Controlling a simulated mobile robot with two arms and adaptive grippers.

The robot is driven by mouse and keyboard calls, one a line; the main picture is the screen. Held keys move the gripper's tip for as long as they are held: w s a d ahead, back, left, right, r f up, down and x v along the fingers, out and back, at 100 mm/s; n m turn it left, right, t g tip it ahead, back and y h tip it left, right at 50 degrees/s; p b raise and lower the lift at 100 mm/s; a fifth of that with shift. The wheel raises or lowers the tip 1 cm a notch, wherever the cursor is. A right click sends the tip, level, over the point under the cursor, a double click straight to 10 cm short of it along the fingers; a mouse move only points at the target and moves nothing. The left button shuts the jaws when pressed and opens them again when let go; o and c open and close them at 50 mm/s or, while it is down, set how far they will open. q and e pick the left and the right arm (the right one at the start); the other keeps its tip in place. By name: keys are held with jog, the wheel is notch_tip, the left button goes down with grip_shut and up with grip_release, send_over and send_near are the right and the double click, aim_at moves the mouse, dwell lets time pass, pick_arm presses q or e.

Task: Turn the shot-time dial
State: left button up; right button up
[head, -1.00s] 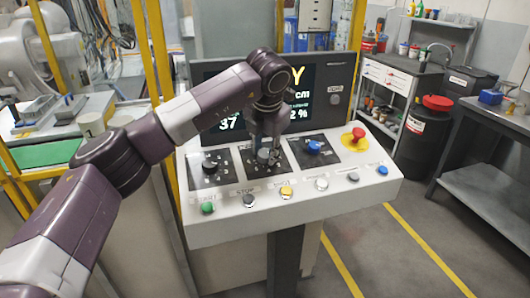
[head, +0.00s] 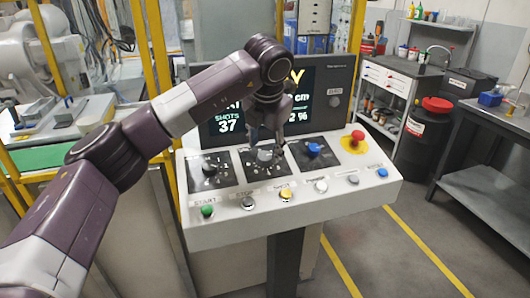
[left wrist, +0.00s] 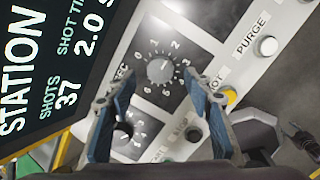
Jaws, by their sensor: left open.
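The shot-time dial (head: 264,156) is a grey knob on the middle black plate of the sloped white control panel. In the left wrist view the dial (left wrist: 160,69) shows a numbered scale around it and SEC lettering beside it. My left gripper (head: 267,138) is open and empty, just above this dial. In the left wrist view its blue-padded fingers (left wrist: 156,95) stand wide apart, with the dial between and beyond them. The screen (left wrist: 62,62) reads SHOT TI…, 2.0 S and SHOTS 37. My right gripper is not in view.
A dark knob (head: 209,169) is left of the dial and a blue knob (head: 313,149) right. A red mushroom button (head: 358,136) stands at the panel's right. Several push buttons, including green START (head: 207,211), line the front edge. The screen rises behind.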

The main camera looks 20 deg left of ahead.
pick_arm(q)
jog(key=v, duration=0.9)
